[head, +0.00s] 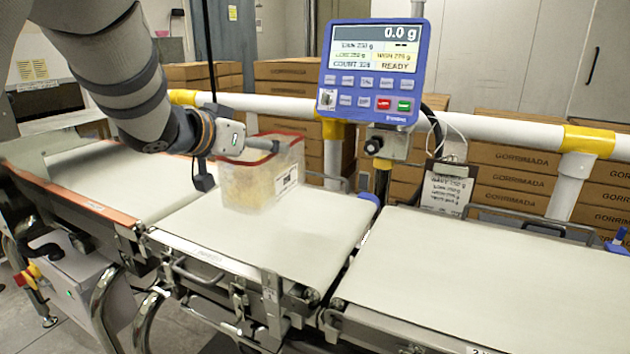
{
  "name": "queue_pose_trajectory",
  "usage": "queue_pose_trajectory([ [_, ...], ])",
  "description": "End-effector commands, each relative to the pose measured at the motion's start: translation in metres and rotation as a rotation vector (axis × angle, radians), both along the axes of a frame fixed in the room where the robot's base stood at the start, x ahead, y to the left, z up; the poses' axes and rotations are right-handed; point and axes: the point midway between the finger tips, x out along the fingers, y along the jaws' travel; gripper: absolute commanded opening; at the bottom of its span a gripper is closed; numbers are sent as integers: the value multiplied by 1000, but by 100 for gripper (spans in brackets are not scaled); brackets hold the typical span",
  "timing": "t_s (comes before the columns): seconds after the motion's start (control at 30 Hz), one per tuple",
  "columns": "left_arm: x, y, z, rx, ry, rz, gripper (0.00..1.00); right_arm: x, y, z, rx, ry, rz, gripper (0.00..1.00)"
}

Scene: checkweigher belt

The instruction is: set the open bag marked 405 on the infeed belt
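An open, see-through bag (258,186) with a red rim and pale yellowish contents is upright over the back left part of the middle belt (300,236). A white label (287,179) is on its right side; its print is too small to read, so I cannot make out 405. My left gripper (268,146) reaches in from the left, with its dark fingertip end at the bag's top. I cannot tell whether the fingers are closed on the rim, nor whether the bag's base touches the belt. My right gripper is not in view.
A belt with an orange edge (85,203) lies left and another belt (480,270) lies right; both are empty. A blue display (370,72) reads 0.0 g and READY. A white and yellow rail (480,127) and stacked brown boxes (515,185) stand behind. A clipboard (446,189) hangs there.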

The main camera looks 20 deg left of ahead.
Motion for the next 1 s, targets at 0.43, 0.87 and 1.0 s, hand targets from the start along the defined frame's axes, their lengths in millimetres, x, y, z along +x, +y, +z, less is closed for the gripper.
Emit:
queue_pose_trajectory([
  [0.43,32,47,-69,-2,9,2,28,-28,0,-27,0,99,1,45],
  [0.87,31,47,-97,-2,4,1,28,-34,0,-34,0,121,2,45],
  [1.0,31,47,-99,-2,5,1,97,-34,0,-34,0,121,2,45],
])
